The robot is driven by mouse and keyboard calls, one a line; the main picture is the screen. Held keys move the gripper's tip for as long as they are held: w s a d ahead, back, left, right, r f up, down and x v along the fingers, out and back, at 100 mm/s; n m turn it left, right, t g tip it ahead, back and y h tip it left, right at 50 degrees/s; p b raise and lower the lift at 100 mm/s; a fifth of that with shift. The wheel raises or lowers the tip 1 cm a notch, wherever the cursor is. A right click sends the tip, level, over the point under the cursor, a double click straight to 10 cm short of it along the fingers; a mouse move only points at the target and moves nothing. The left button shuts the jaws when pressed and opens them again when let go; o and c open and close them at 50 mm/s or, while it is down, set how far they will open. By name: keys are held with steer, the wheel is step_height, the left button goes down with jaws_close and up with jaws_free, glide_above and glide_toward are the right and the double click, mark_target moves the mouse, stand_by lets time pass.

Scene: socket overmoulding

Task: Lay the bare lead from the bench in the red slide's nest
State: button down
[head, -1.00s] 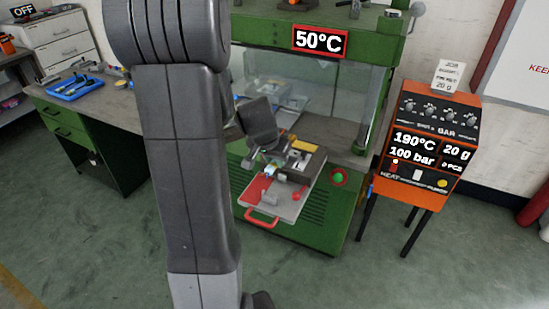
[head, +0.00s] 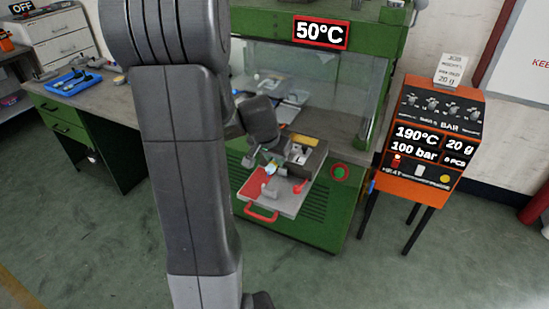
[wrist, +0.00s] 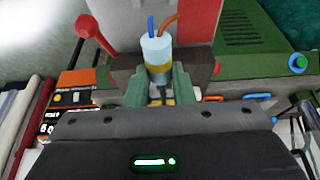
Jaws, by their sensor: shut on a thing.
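My gripper (wrist: 157,78) is shut on the bare lead (wrist: 156,50), a pale blue-white cylinder with a blue and an orange-brown wire end sticking up in the wrist view. The green fingers clasp it on both sides. In the head view my gripper (head: 268,168) hangs over the red slide (head: 252,184), pulled out at the front of the green press with its red handle (head: 262,216) towards the viewer. The slide's red surface (wrist: 190,18) also shows behind the lead in the wrist view. The nest is hidden; I cannot tell whether the lead touches it.
A red-knobbed lever (wrist: 85,27) stands left of the lead in the wrist view. The green press (head: 365,130) rises behind the slide. An orange control box (head: 430,150) stands at the right. A bench (head: 110,98) with a blue tray (head: 68,83) is at the left.

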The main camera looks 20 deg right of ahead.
steer(key=shift+f+b, duration=2.9)
steer(key=shift+f, duration=0.2)
steer(key=c, duration=1.2)
jaws_free()
steer(key=shift+o, duration=0.2)
steer(key=shift+r, duration=0.1)
steer(key=v, duration=1.3)
steer(key=shift+r+p, duration=0.3)
steer(key=shift+p, duration=0.15)
steer(key=shift+a+f, duration=0.1)
